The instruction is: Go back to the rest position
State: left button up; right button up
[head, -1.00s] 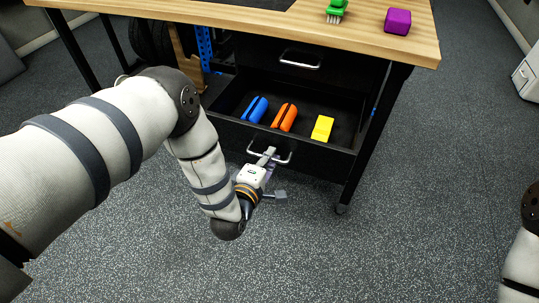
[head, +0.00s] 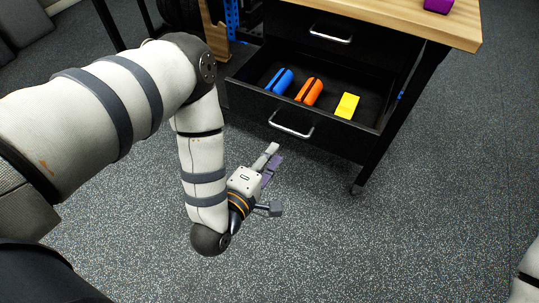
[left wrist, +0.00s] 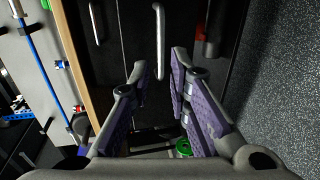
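My left gripper (head: 271,158) is in front of the open drawer (head: 340,137), below and left of its metal handle (head: 291,124), apart from it. In the left wrist view, the two purple-lined fingers (left wrist: 159,66) stand apart with nothing between them, and a handle (left wrist: 159,40) shows beyond their tips. A sliver of my right arm shows at the right edge of the head view; its gripper is out of view.
The drawer holds a blue item (head: 279,81), an orange item (head: 309,91) and a yellow block (head: 347,105). Above is a wooden worktop (head: 400,18) with a purple block (head: 438,5). The speckled floor (head: 330,240) in front is clear.

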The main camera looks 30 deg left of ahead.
pick_arm(q)
jog(key=shift+s+r, duration=0.1)
jog(key=shift+s, duration=0.2)
jog(key=s+f+m+g+h+p, duration=0.1)
jog(key=s+f+m+g, duration=0.3)
jog(key=s+m, duration=0.15)
jog(key=s+f+m+g+p, duration=0.1)
jog(key=s+f+m+g, duration=0.3)
jog(key=s, duration=0.3)
jog(key=s+a+r+m+g, duration=0.1)
jog(key=s+m+g, duration=0.3)
jog(key=s, duration=0.6)
jog(key=s+a+r+m+g+y+p, duration=0.1)
jog(key=s+a+m+g, duration=0.2)
jog(key=s+g, duration=0.3)
jog(key=s+a, duration=0.1)
jog(key=s, duration=0.4)
jog(key=shift+s+a+r+m+y, duration=0.15)
jog(key=shift+s+r+m+y, duration=0.1)
jog(key=shift+r+m+y, duration=0.1)
pick_arm(e)
jog(key=shift+t, duration=0.8)
jog(key=w+r, duration=0.3)
jog(key=r, duration=0.1)
jog(key=shift+w, duration=0.4)
